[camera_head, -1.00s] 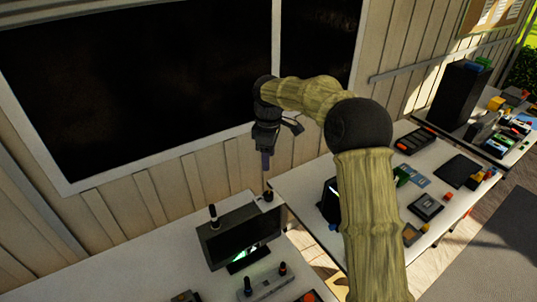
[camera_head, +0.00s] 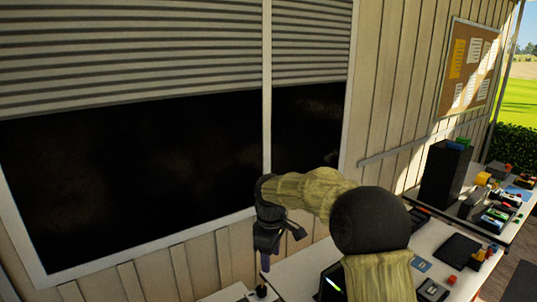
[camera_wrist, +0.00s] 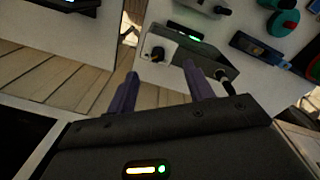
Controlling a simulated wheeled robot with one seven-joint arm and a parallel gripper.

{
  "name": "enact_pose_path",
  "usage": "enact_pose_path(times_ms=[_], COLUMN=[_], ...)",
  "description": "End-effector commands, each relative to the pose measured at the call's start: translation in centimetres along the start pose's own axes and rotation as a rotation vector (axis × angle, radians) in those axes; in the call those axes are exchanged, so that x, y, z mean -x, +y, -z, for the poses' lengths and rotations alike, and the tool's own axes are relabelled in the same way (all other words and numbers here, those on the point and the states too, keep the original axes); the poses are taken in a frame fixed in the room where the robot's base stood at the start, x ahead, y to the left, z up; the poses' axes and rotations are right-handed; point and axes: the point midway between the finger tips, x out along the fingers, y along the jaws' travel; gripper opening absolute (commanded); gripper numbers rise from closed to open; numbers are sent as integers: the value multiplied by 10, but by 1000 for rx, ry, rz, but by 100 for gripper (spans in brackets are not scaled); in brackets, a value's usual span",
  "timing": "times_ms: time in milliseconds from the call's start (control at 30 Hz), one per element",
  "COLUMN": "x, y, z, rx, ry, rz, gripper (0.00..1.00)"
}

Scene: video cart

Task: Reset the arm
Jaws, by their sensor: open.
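My gripper (camera_head: 265,262) hangs from the bent end of my arm, in front of the wall below the dark window in the head view. Its fingers point down. In the wrist view my gripper (camera_wrist: 160,69) shows two purple fingers set apart, with nothing between them. A grey box with a green light (camera_wrist: 208,58) lies beyond the fingers, on a white table. My arm's dark joint and pale sleeve cover part of the tables in the head view.
The dark window (camera_head: 130,190) and plank wall (camera_head: 385,110) stand behind my arm. A tall black box (camera_head: 446,176) stands at the right among several small devices. A corkboard (camera_head: 457,100) hangs on the wall. The wrist view shows a wooden floor (camera_wrist: 75,80).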

Motion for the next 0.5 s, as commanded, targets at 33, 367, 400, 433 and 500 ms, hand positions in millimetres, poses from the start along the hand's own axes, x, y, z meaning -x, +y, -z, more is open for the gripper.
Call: enact_pose_path(times_ms=[33, 367, 400, 433, 500], x=[-2, -18, -21, -22, -26], y=[-7, -54, -61, -66, -80], z=[-14, -100, -112, -120, -140], rx=[-54, -468, -522, -563, -661], ry=[0, 44, 51, 58, 74], rz=[-9, -58, -64, -68, -76], gripper=[52, 52, 52, 52, 52])
